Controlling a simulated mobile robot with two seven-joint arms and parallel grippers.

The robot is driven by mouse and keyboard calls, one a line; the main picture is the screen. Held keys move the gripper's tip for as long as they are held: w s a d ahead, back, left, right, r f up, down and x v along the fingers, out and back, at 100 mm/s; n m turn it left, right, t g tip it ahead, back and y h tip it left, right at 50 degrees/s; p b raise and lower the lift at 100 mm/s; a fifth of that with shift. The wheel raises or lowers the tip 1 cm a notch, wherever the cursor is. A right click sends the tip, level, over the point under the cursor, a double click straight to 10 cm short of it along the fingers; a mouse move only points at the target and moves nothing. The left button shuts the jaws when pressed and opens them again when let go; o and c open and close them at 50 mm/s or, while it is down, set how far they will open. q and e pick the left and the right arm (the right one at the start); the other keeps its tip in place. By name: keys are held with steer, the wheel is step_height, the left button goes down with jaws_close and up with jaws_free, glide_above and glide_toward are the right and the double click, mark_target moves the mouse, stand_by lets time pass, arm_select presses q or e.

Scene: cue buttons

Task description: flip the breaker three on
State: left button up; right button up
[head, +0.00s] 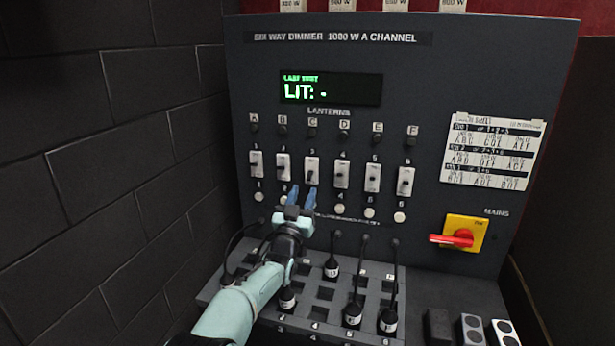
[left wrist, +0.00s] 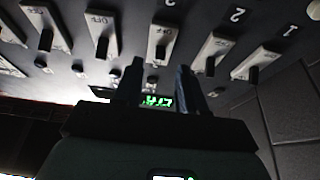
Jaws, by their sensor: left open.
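Breaker three (head: 312,168) is a white plate with a small dark lever, third from the left in the row on the dimmer panel. My left gripper (head: 302,197), with blue fingers, is open just below it, its tips close to the plate's lower end. In the left wrist view, breaker three (left wrist: 161,42) stands just beyond the gap between the open, empty fingers (left wrist: 160,70). Contact with the lever cannot be told. The lever's position is too small to read surely. My right gripper is out of view.
Breaker two (head: 283,166) and breaker four (head: 342,174) flank it closely. A green display (head: 331,88) reads "LIT: -". A red mains switch (head: 456,239) on yellow is at right. Plugs with cables (head: 331,268) stand on the lower ledge. A brick wall (head: 100,150) is at left.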

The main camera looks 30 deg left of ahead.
mark_target(308, 180)
arm_select(q)
steer(key=p+x, duration=0.2)
steer(key=x, duration=0.2)
steer(key=shift+r, duration=0.1)
steer(key=shift+w+a, duration=0.15)
steer(key=shift+w, duration=0.3)
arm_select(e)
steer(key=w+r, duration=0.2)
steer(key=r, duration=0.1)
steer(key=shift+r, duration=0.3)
arm_select(q)
steer(key=shift+s, duration=0.1)
jaws_close()
